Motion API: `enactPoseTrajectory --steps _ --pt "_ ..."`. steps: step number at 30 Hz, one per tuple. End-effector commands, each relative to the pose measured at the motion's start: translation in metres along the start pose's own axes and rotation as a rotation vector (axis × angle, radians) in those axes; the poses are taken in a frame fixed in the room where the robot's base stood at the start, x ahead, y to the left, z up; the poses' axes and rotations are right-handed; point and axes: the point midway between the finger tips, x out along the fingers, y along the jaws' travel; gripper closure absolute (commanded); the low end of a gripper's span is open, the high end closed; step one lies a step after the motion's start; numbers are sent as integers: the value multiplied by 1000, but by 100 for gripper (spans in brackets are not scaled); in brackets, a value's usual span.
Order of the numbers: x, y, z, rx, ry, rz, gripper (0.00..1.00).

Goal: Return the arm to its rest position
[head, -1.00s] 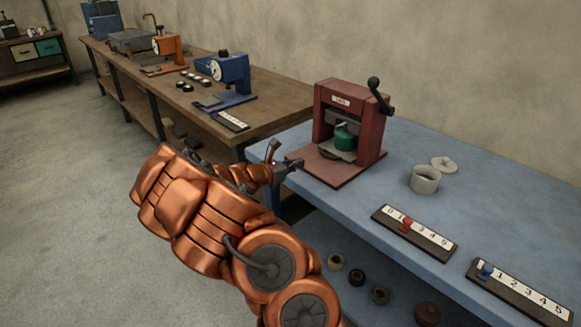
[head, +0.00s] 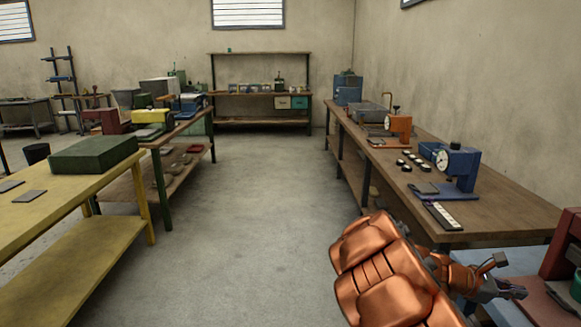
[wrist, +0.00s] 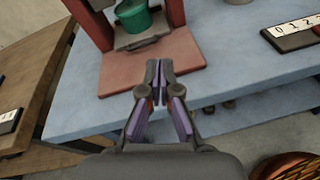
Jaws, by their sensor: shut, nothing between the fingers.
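My copper arm reaches in from the lower right of the head view, with my gripper (head: 513,290) at its end. The gripper is above the blue table (head: 500,262), close to the red press at the right edge. In the wrist view the two fingers of my gripper (wrist: 160,72) are together with nothing between them. A green cylinder (wrist: 139,18) stands in the press.
A wooden bench (head: 450,215) with a blue dial gauge (head: 458,168) and an orange one (head: 397,128) runs along the right wall. A yellow table (head: 60,205) with a green box (head: 93,155) stands at left. The floor (head: 240,220) between is clear.

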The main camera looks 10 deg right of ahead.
Motion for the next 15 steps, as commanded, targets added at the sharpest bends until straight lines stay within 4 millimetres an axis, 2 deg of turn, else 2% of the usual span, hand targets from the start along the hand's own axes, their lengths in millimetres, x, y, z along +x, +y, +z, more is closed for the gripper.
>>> enactPoseTrajectory --steps 1,6,10,15 --pt "-11 -7 16 68 17 -22 100" --pt "-44 -43 46 290 84 -123 100" --pt "-72 -72 58 443 156 -206 100" --pt "-112 -109 62 612 264 -322 100"
